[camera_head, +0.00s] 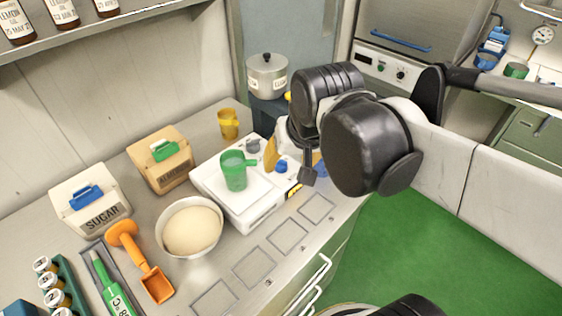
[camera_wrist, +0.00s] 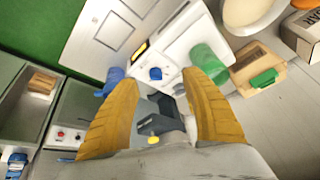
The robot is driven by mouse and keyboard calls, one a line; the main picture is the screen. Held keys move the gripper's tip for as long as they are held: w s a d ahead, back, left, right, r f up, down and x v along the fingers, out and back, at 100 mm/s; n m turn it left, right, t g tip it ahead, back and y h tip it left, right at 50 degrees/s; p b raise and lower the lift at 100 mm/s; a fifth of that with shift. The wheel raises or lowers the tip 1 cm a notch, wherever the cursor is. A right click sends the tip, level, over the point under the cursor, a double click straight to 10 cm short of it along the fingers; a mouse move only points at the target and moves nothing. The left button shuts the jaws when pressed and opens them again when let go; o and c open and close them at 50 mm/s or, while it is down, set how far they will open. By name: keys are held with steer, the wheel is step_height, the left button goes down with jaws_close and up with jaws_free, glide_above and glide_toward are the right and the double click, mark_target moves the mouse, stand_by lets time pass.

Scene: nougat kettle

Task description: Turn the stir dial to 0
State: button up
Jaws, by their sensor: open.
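No readable label marks the stir dial. A blue knob (camera_head: 281,166) shows beside the white appliance in the head view, partly among my gripper parts. It also shows in the wrist view (camera_wrist: 155,74), between and beyond my fingertips. My gripper (camera_wrist: 160,76) has its two orange fingers apart, with nothing held between them. The white appliance (camera_head: 215,185) has a dark and yellow display (camera_head: 293,191) at its front corner. A control panel (camera_head: 383,66) with a green and a black knob is at the back. My arm hides part of the counter, and no pointer setting is readable.
A green cup (camera_head: 234,172) stands on the white appliance. A yellow cup (camera_head: 228,124), an almond box (camera_head: 160,166), a sugar box (camera_head: 91,206) and a bowl (camera_head: 189,256) stand nearby. A lidded pot (camera_head: 267,80) is behind. Outlined squares on the front counter are bare.

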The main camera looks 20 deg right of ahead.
steer(key=w+d+m+g, duration=0.1)
steer(key=w+m+g, duration=0.15)
steer(key=w, duration=0.25)
steer(key=m+g, duration=0.3)
steer(key=m, duration=0.1)
glide_toward(281, 161)
step_height(281, 161, down, 11)
steer(key=b, duration=0.3)
steer(key=shift+s+r, duration=0.1)
steer(key=shift+s, duration=0.05)
steer(key=shift+c, duration=0.5)
jaws_close()
